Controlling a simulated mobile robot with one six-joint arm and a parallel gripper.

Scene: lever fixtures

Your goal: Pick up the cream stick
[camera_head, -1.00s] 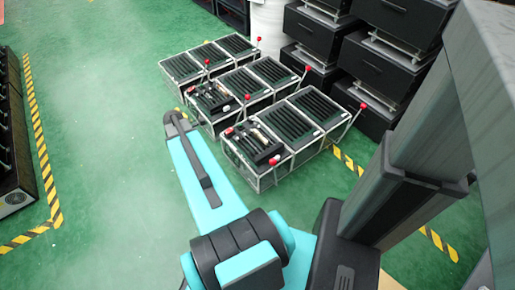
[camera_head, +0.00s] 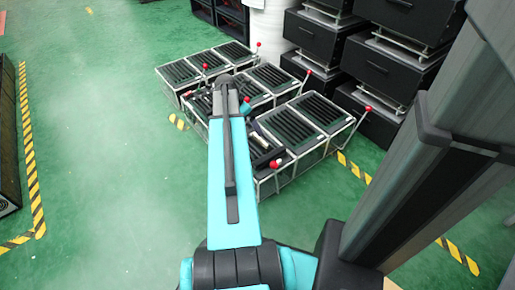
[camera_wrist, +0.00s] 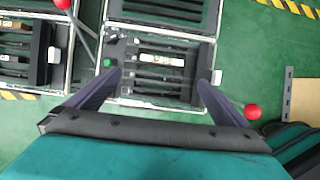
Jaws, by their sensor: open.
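The cream stick (camera_wrist: 161,59) lies lengthwise across the upper part of a dark slotted tray (camera_wrist: 150,98) in the wrist view, above several dark bars. In the head view a small pale piece (camera_head: 258,138), likely the same stick, shows just right of my arm. My gripper (camera_wrist: 160,79) is open and empty, its two fingers apart on either side of the tray, pointing toward the stick. The stick lies beyond the fingertips, and I cannot tell the height between them.
Red-knobbed levers stand by the fixtures, one red knob (camera_wrist: 252,111) right of my gripper and another (camera_wrist: 63,3) at upper left. A green button (camera_wrist: 107,62) sits left of the stick. Black stacked boxes (camera_head: 375,65) stand behind. Green floor is open at left.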

